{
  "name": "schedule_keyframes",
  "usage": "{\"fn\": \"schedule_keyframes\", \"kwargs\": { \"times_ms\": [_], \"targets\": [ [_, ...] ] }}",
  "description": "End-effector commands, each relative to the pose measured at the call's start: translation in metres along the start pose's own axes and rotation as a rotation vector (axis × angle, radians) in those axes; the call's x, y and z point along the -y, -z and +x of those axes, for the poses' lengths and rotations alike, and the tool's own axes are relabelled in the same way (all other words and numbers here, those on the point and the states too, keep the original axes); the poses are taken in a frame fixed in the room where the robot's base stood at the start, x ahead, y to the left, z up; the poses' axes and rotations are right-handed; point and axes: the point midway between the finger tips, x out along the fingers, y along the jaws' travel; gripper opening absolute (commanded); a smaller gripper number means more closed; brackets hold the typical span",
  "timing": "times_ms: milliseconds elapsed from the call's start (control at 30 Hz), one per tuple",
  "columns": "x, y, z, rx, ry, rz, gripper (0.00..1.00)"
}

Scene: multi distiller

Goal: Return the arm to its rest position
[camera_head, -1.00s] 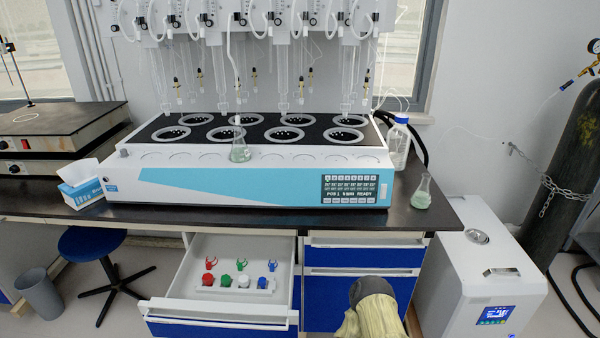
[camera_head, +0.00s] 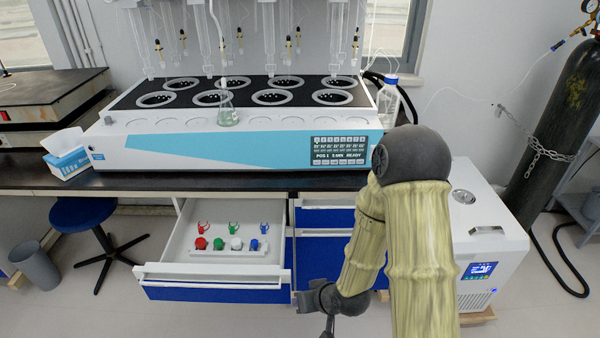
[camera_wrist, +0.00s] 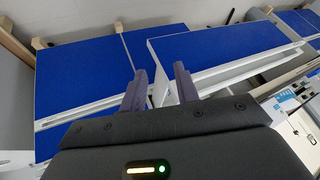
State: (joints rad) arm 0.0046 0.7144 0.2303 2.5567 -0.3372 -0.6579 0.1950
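My arm (camera_head: 418,250) stands bent in the right half of the head view, its dark elbow high in front of the distiller's right end. My gripper (camera_wrist: 159,82) shows in the wrist view with its two fingers apart and nothing between them. In the head view the gripper (camera_head: 328,322) hangs low in front of the blue cabinet, partly cut off by the bottom edge. The wrist view faces blue drawer fronts (camera_wrist: 215,55) beyond the fingers.
An open drawer (camera_head: 208,280) with coloured clips and caps juts out left of my gripper. The distiller (camera_head: 200,148) stands on the bench, with a flask (camera_head: 228,115) at its front. A white chiller (camera_head: 485,240) and a gas cylinder (camera_head: 555,120) stand at right.

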Motion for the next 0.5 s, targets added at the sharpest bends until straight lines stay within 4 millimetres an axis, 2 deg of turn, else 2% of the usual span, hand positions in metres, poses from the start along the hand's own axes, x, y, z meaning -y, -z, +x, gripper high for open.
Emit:
{"fn": "schedule_keyframes", "kwargs": {
  "times_ms": [33, 200, 333, 500],
  "targets": [
    [-0.010, 0.007, -0.013, 0.011, -0.050, -0.010, 0.31],
    [-0.039, 0.016, -0.058, 0.078, -0.196, -0.007, 0.31],
    [-0.054, 0.019, -0.097, 0.128, -0.285, 0.023, 0.31],
    [-0.063, 0.015, -0.144, 0.186, -0.360, 0.085, 0.31]
  ]
}}
